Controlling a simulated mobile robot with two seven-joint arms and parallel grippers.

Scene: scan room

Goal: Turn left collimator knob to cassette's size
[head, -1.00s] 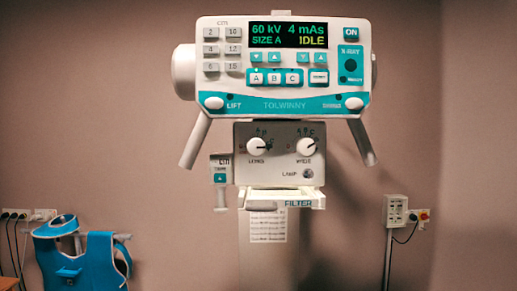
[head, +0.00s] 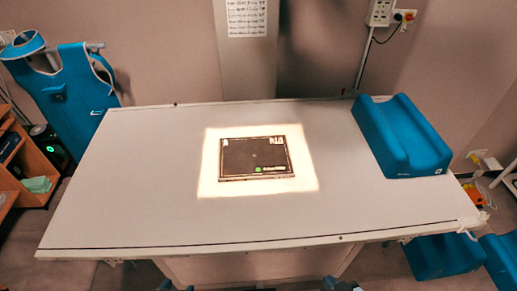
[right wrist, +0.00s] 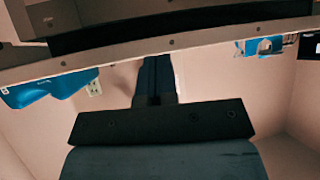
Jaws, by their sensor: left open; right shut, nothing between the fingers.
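The collimator and its knobs are out of view now. The dark cassette (head: 257,157) lies flat on the table inside a bright light field (head: 308,180). The lit area is larger than the cassette and shows on all its sides. My right gripper (right wrist: 158,72) is shut and empty in the right wrist view, near the table edge. At the bottom edge of the head view, only small tips of my left gripper (head: 177,287) show, apart and empty; the rest is cut off.
The pale table (head: 130,200) fills the middle and is mostly bare. A blue grooved cushion (head: 405,140) lies at its back right. A blue apron (head: 70,95) hangs at the left. A wooden shelf (head: 40,160) stands far left; more blue pads (head: 445,257) lie lower right.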

